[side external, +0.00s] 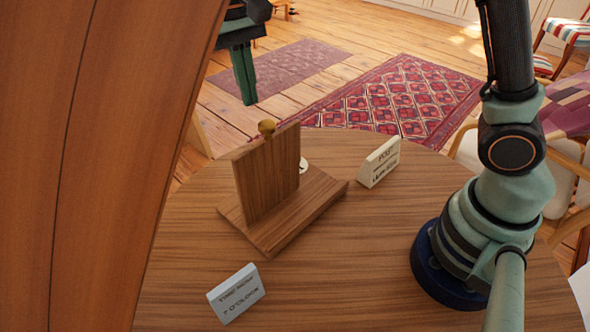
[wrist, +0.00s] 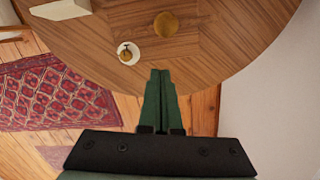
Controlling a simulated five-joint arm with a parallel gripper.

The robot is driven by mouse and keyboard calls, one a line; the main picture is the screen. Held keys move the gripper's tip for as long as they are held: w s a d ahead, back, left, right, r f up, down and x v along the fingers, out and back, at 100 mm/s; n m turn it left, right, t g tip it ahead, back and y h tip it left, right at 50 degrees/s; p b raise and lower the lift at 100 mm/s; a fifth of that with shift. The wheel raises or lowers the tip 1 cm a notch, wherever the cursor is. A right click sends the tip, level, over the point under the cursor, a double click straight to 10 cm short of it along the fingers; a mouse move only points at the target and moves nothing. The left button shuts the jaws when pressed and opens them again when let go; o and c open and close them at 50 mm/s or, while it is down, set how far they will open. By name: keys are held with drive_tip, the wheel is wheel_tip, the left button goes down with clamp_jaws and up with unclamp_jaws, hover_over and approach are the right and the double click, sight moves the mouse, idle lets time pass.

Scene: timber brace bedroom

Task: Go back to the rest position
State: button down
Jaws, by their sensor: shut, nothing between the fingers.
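My gripper (side external: 244,74) shows at the upper left in the side external view, its green fingers pointing down. It is raised and apart from the table things. In the wrist view, my gripper (wrist: 160,72) has its two fingers together with nothing between them, over the table's edge in the picture. My arm rises from its dark blue base at the right of the side external view and leaves the frame at the top.
A round wooden table (side external: 370,250) carries a wooden stand with an upright panel (side external: 268,175), a brass knob (side external: 267,127) and a white disc (wrist: 128,52). Two small signs stand there, one cream (side external: 379,162), one pale blue (side external: 236,293). A large wooden post (side external: 90,150) blocks the left side.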

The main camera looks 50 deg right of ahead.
wheel_tip(320, 180, up, 8)
drive_tip(key=s, duration=0.3)
drive_tip(key=s+d+f+n+t, duration=0.1)
drive_tip(key=s+d+f+t, duration=0.2)
drive_tip(key=d, duration=0.3)
drive_tip(key=s+d+f+n+t, duration=0.1)
drive_tip(key=s+d+f+t, duration=0.2)
drive_tip(key=s+d, duration=0.2)
drive_tip(key=shift+s+d+f+n+t, duration=0.2)
drive_tip(key=shift+s+d+n+t, duration=0.2)
drive_tip(key=shift+d, duration=0.65)
